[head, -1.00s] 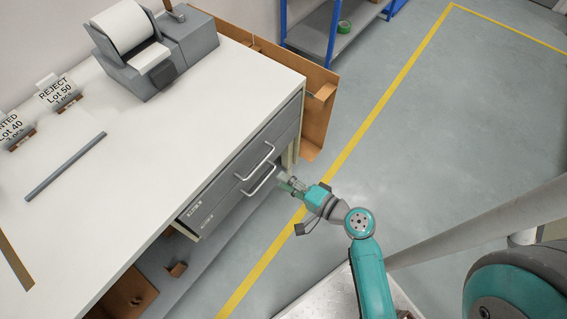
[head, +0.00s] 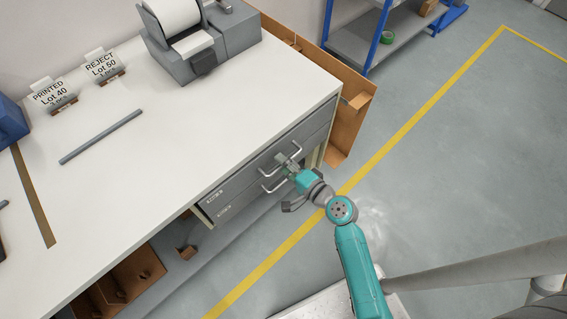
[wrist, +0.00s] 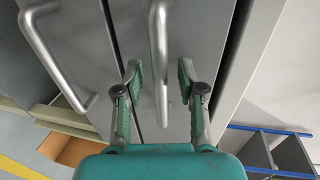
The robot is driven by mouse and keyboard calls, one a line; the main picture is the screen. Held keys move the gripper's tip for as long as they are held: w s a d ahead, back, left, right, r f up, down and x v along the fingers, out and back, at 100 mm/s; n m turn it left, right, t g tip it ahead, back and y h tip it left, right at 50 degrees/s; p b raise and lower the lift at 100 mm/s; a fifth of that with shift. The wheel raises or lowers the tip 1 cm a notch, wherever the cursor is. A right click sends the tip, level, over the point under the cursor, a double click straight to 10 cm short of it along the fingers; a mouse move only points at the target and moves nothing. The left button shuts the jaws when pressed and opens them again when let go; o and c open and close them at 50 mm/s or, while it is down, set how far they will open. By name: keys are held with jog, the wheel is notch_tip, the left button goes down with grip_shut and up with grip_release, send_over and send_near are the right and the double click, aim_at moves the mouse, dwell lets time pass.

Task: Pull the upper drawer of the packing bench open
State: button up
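The packing bench (head: 200,120) has two grey drawers with silver bar handles, and both look shut. The upper drawer (head: 248,172) has its handle (head: 290,152) close to my gripper (head: 287,160). The lower drawer's handle (head: 273,183) is just below. In the wrist view, my gripper (wrist: 160,76) is open, with one green finger on each side of the upper handle (wrist: 158,45). I cannot tell whether either finger touches the bar. The lower handle (wrist: 60,60) is to the left, outside the fingers.
On the bench top are a grey label printer (head: 205,45), lot signs (head: 103,65) and a grey bar (head: 100,137). Open floor (head: 460,150) lies to the right.

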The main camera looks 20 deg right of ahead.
grip_shut()
dwell(0.3)
